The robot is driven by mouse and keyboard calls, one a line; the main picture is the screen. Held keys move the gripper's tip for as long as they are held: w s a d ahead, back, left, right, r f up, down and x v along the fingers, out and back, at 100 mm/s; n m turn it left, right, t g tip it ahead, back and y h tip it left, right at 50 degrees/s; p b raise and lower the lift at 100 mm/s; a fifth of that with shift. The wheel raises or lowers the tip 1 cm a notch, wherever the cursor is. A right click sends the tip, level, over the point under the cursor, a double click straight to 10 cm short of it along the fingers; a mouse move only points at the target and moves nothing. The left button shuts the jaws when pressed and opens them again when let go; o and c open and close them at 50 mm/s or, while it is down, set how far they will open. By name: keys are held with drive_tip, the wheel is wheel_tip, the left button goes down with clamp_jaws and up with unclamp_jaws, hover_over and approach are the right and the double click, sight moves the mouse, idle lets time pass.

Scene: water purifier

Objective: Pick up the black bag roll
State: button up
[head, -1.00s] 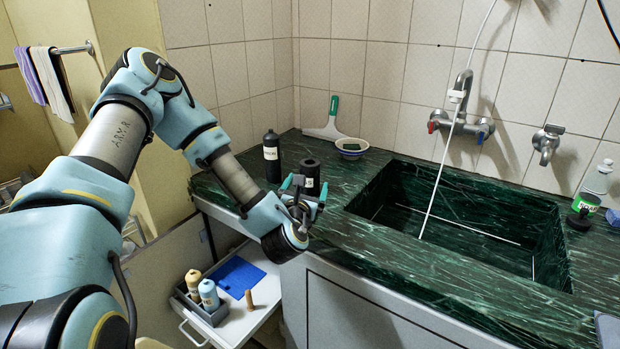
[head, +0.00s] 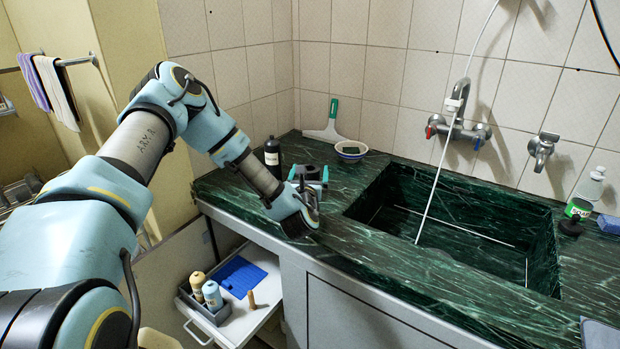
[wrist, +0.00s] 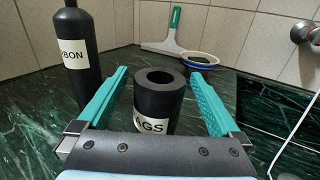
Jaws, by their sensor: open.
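The black bag roll (wrist: 158,97) stands upright on the green marble counter, with a white label ending in "AGS" and a hole in its top. In the head view the roll (head: 306,171) is partly hidden behind my gripper. My gripper (wrist: 163,78) is open, with one teal finger on each side of the roll and visible gaps between. In the head view my gripper (head: 308,180) is low over the counter. The lower part of the roll is hidden by the gripper body in the wrist view.
A black labelled bottle (wrist: 73,50) stands just left of the left finger. A squeegee (wrist: 171,38) and a small bowl (wrist: 199,60) are behind the roll. The sink (head: 460,225) lies to the right. An open drawer (head: 262,315) with bottles is below the counter.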

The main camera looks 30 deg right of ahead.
drive_tip(key=shift+w+d, duration=0.2)
drive_tip(key=shift+w, duration=0.1)
drive_tip(key=shift+c, duration=0.2)
drive_tip(key=c, duration=1.4)
